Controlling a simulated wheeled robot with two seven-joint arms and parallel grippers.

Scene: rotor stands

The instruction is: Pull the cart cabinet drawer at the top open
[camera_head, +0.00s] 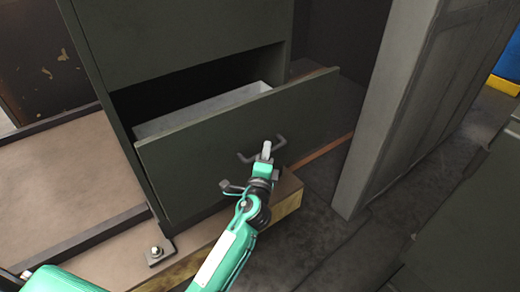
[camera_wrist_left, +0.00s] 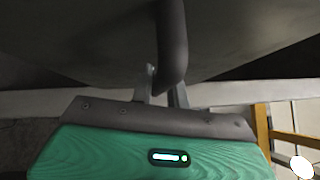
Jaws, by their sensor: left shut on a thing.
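The dark green-grey cabinet (camera_head: 180,35) stands on a wooden platform. Its drawer (camera_head: 215,140) is pulled part way out, and a light grey inner wall (camera_head: 200,112) shows behind the front. A dark bar handle (camera_head: 280,143) is on the drawer front; it also shows large in the left wrist view (camera_wrist_left: 172,45). My left gripper (camera_head: 266,150) is at the handle and its fingers (camera_wrist_left: 162,88) are shut on the bar. The green gripper body hides part of the handle's lower side. My right gripper is not in view.
A tall grey panel (camera_head: 395,110) stands to the right of the drawer, with a gap between. The platform edge (camera_head: 285,200) and a bolted bracket (camera_head: 158,252) lie below the drawer. Dark floor (camera_head: 320,240) is clear in front.

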